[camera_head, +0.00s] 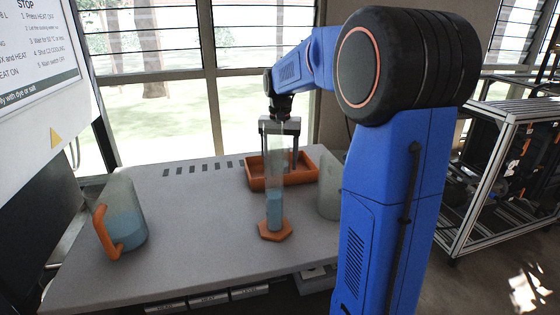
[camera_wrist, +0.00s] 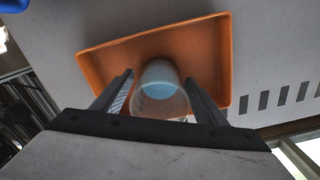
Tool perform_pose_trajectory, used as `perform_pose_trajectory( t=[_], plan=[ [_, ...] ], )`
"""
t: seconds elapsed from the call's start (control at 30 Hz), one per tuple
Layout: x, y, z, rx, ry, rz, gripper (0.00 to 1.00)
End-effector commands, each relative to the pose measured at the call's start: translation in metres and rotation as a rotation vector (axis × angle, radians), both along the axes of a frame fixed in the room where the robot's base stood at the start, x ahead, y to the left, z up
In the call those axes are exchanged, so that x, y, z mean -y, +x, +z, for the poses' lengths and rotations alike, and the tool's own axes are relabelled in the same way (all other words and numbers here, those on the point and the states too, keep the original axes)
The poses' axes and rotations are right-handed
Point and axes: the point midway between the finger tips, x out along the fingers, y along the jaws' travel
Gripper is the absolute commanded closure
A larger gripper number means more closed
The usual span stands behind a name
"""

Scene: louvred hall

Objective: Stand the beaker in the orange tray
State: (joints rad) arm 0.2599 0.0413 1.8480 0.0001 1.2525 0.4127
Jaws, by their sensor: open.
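The beaker (camera_wrist: 160,92), a clear vessel with blue liquid, shows in the wrist view between my gripper's two fingers, over the floor of the orange tray (camera_wrist: 100,66). It looks upright and seems to stand in the tray; its base contact is not clear. My gripper (camera_wrist: 160,77) is open, with a finger on either side of the beaker. In the head view my gripper (camera_head: 280,150) is low over the orange tray (camera_head: 255,181) at the back of the table. There a tall cylinder in front hides most of the beaker.
The tall clear cylinder (camera_head: 274,210) with blue liquid and an orange foot stands in front of the tray. A jug (camera_head: 122,215) with an orange handle stands at the left. A frosted vessel (camera_head: 328,190) is partly behind my arm. The grey table (camera_head: 190,240) is clear between jug and cylinder.

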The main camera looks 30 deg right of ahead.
Motion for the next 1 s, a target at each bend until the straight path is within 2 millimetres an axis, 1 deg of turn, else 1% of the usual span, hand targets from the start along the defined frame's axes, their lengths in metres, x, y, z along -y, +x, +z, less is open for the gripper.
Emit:
perform_pose_trajectory(
  t=[0.17,0.5,0.63,0.8,1.0],
  plan=[
    [0.000,0.001,0.017,0.003,-0.001,0.000,0.34],
    [0.000,0.001,0.081,0.003,-0.001,0.000,0.34],
    [0.000,0.000,0.101,0.002,0.000,0.000,0.34],
    [0.000,0.000,0.117,0.001,-0.001,0.000,0.34],
    [0.000,0.000,0.122,0.000,0.000,0.000,0.34]
  ],
)
